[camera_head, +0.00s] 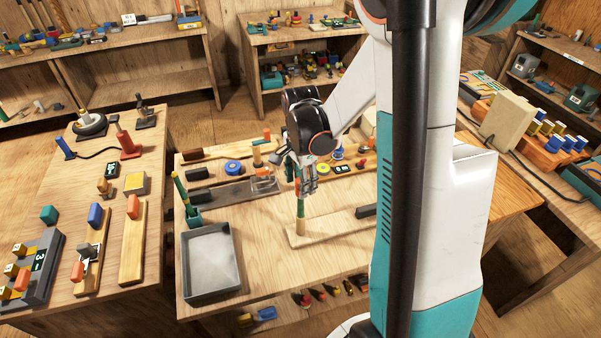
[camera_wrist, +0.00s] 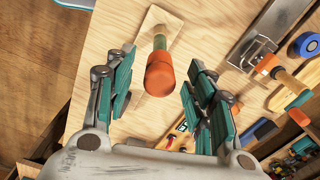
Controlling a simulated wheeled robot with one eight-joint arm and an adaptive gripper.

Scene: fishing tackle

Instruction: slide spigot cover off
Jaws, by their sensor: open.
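An upright spigot (camera_head: 300,217) stands on a pale wooden board (camera_head: 335,228) near the middle of the table; its lower part looks green and tan. In the wrist view its orange cover (camera_wrist: 160,75) shows end-on, with the green and tan shaft (camera_wrist: 160,43) behind it and the board (camera_wrist: 157,17) beyond. My gripper (camera_head: 308,184) is right at the spigot's top and partly hides it. In the wrist view the open gripper (camera_wrist: 160,78) has one finger on each side of the orange cover, with visible gaps. I see no contact.
A grey tray (camera_head: 211,292) lies left of the board. A dark block (camera_head: 366,211) is at the board's right end. Behind are a metal-topped holder (camera_head: 235,189), a blue round reel (camera_head: 233,166) and small tackle. My own arm hides the table's right part.

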